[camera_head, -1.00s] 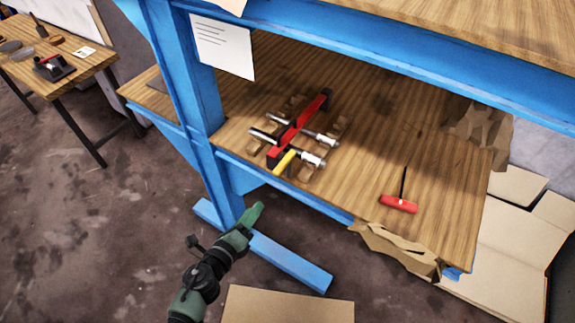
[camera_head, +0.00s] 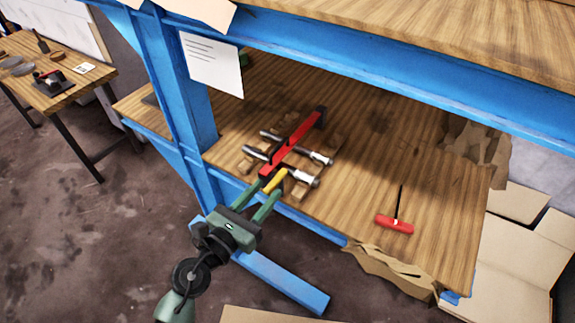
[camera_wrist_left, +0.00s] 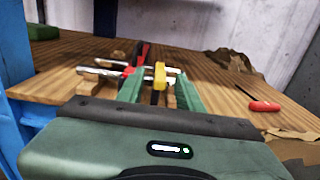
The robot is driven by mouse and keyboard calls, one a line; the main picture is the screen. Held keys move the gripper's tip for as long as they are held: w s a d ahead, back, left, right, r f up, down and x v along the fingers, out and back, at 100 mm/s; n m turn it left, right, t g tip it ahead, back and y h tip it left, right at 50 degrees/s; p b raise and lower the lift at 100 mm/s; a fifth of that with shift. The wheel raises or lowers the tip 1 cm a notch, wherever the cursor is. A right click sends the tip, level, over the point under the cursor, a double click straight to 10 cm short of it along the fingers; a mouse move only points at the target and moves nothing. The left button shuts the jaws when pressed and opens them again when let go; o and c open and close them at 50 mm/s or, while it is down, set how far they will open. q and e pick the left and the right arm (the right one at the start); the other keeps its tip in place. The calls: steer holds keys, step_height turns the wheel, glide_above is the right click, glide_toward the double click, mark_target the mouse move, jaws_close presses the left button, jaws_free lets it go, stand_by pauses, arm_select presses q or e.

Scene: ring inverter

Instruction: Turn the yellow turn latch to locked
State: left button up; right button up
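The yellow turn latch (camera_head: 275,180) is at the near end of a red bar assembly (camera_head: 295,142) with metal cylinders, on the lower wooden shelf. My left gripper (camera_head: 265,190) is open at the shelf's front edge, its green fingers apart, with the latch between or just beyond their tips. In the left wrist view the yellow latch (camera_wrist_left: 160,74) stands between the two green fingertips, with a gap to the fingers. Whether a finger touches it cannot be told. My right gripper is not in view.
A red T-handled tool (camera_head: 395,224) lies on the shelf to the right. Blue frame posts (camera_head: 185,85) stand left of the latch, and an upper shelf (camera_head: 440,40) hangs above. Crumpled brown paper (camera_head: 390,268) covers part of the front edge.

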mark_target(282, 171)
arm_select(q)
steer(key=shift+p+x, duration=0.4)
steer(key=shift+x, duration=3.55)
steer(key=shift+r, duration=0.1)
jaws_close()
